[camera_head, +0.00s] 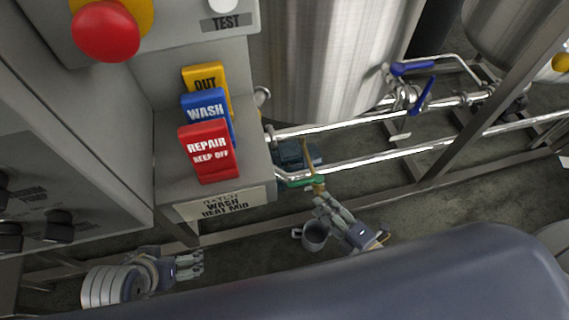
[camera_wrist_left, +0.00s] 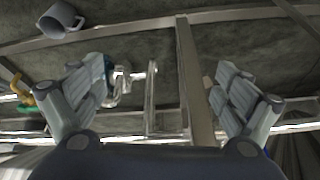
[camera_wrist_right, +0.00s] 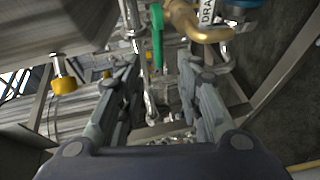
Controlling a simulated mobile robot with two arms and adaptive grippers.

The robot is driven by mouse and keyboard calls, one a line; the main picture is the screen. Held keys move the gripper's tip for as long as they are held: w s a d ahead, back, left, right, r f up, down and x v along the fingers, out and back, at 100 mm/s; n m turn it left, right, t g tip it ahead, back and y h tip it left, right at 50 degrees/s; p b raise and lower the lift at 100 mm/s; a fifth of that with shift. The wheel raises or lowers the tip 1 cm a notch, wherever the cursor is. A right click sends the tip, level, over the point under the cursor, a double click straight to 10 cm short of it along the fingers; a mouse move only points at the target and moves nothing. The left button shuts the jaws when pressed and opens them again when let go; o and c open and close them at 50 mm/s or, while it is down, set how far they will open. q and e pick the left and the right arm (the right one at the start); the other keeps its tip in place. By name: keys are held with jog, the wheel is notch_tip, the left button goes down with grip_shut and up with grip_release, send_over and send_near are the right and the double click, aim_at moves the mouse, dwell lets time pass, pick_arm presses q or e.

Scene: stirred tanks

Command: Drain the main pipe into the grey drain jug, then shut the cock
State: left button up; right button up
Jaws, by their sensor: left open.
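The grey jug (camera_head: 314,236) is low, beside and partly behind my right gripper in the head view. It also shows at the top left of the left wrist view (camera_wrist_left: 57,20). The cock's green handle (camera_head: 298,182) is by a brass pipe piece (camera_head: 318,187) on the lower pipe; they show ahead in the right wrist view as the green handle (camera_wrist_right: 157,36) and brass bend (camera_wrist_right: 195,24). My right gripper (camera_head: 324,205) is open and empty, its fingertips just short of the brass piece. My left gripper (camera_head: 200,264) is open and empty, left of the jug. Liquid cannot be made out.
A grey cabinet with signs, the red one (camera_head: 208,153) in front, overhangs on the left. Steel pipes (camera_head: 370,160) run under the tank (camera_head: 325,60), with blue-handled valves (camera_head: 412,85). A frame rail (camera_head: 250,225) crosses low. Some bare floor (camera_head: 450,210) lies right.

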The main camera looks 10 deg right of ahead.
aim_at(300, 181)
jog(key=b+x, duration=0.2)
jog(key=x, duration=0.8)
jog(key=shift+w+a, duration=0.15)
jog(key=shift+w, duration=0.1)
pick_arm(q)
jog(key=w+d+r+t+h, duration=0.1)
jog(key=w+d+r+t, duration=0.1)
jog(key=w, duration=0.4)
jog(key=w+d+r+t, duration=0.2)
jog(key=w+r+t, duration=0.2)
jog(key=w, duration=0.2)
jog(key=shift+r+t+h+b, duration=0.3)
jog(key=shift+r+t+h, duration=0.05)
jog(key=shift+t+h, duration=0.05)
pick_arm(e)
jog(key=shift+w+a, duration=0.1)
jog(key=shift+w, duration=0.2)
pick_arm(q)
jog(key=shift+w, duration=0.1)
pick_arm(e)
grip_shut()
